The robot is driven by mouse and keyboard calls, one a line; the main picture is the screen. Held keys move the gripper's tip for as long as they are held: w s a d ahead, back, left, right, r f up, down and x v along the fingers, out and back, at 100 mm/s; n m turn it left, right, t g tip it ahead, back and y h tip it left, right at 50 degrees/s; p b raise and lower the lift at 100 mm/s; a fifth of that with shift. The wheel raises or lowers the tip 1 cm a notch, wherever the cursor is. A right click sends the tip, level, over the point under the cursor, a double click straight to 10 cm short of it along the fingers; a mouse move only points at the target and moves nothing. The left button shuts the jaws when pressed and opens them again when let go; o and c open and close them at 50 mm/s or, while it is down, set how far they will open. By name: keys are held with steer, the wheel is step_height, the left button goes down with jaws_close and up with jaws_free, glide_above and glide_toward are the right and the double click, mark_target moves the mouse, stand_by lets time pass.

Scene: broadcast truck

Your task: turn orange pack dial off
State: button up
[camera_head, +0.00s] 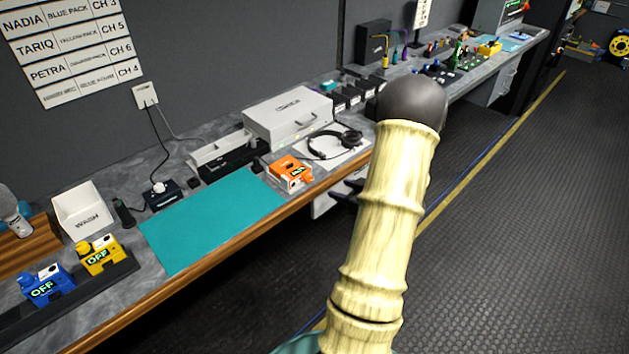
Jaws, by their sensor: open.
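The orange pack (287,170) sits on the grey counter near its front edge, right of the teal mat and left of the headset. My pale, ringed arm with a dark round joint rises in front of the counter. My gripper (347,190) shows in part as dark fingers left of the arm, just below the counter edge. It is open and empty, apart from the pack; the arm hides the rest.
The teal mat (212,217) is bare. Blue (46,286) and yellow (101,256) packs reading OFF stand at the left. The floor (530,220) at right is clear.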

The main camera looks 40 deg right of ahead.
mark_target(310, 180)
steer(key=p+x, duration=0.1)
steer(key=x, duration=1.2)
steer(key=shift+f, duration=0.1)
steer(key=c, duration=1)
